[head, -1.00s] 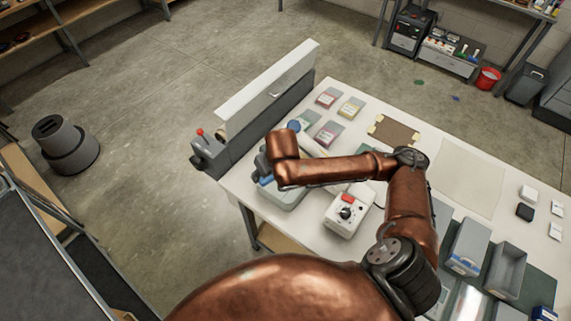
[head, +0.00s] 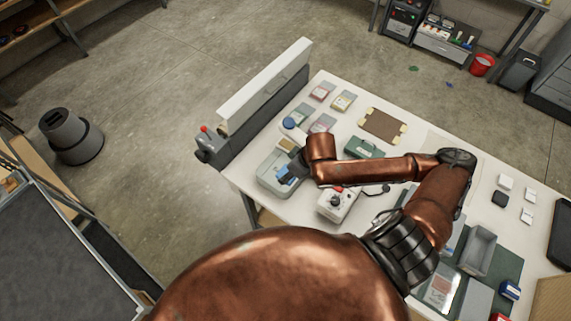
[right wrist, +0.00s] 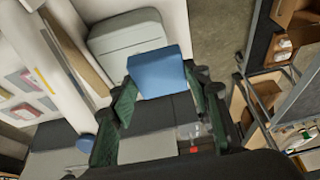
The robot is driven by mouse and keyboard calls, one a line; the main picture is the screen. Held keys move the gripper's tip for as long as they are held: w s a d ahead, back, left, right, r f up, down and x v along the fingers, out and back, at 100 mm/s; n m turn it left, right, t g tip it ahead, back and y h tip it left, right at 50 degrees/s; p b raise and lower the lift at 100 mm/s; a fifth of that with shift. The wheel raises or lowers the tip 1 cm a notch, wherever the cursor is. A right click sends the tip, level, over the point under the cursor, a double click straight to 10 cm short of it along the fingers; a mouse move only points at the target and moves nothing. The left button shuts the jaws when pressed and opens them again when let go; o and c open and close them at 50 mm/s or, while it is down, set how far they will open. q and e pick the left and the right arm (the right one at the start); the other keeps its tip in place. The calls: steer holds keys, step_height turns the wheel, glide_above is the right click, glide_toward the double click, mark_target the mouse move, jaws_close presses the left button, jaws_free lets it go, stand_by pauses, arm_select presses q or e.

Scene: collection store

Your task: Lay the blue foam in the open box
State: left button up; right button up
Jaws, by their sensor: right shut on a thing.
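The blue foam (head: 285,174) is a small blue block at the end of my right arm, over the grey-green open box (head: 263,182) at the table's left side. My right gripper (head: 291,166), partly hidden by my arm in the head view, is shut on the foam. The right wrist view shows the blue foam (right wrist: 163,72) between the two dark green fingers (right wrist: 163,97). The grey-green box (right wrist: 125,32) appears behind it, with rounded corners. I cannot tell whether the foam touches the box. My left gripper is not in view.
A controller box with a red button (head: 337,204) stands just right of the open box. A grey and white bench machine (head: 265,92) borders the table's left edge. Several cards, a green case (head: 364,147) and a brown board (head: 383,124) lie beyond my forearm.

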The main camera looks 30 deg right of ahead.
steer(key=w+f+b, duration=0.1)
steer(key=b, duration=0.1)
steer(key=w+d+b, duration=0.1)
steer(key=b, duration=0.2)
steer(key=shift+w+f, duration=0.1)
steer(key=shift+f, duration=0.25)
steer(key=w+d+f, duration=0.1)
steer(key=w+f, duration=0.1)
steer(key=w+d+f+b, duration=0.1)
steer(key=w+f, duration=0.1)
steer(key=w, duration=0.1)
steer(key=w+d+f+b, duration=0.1)
steer(key=w+d+f, duration=0.1)
steer(key=shift+w, duration=0.35)
steer(key=shift+w+d+f, duration=0.15)
steer(key=shift+w+f, duration=0.3)
steer(key=shift+f, duration=0.3)
step_height(320, 180, down, 3)
steer(key=shift+r, duration=0.1)
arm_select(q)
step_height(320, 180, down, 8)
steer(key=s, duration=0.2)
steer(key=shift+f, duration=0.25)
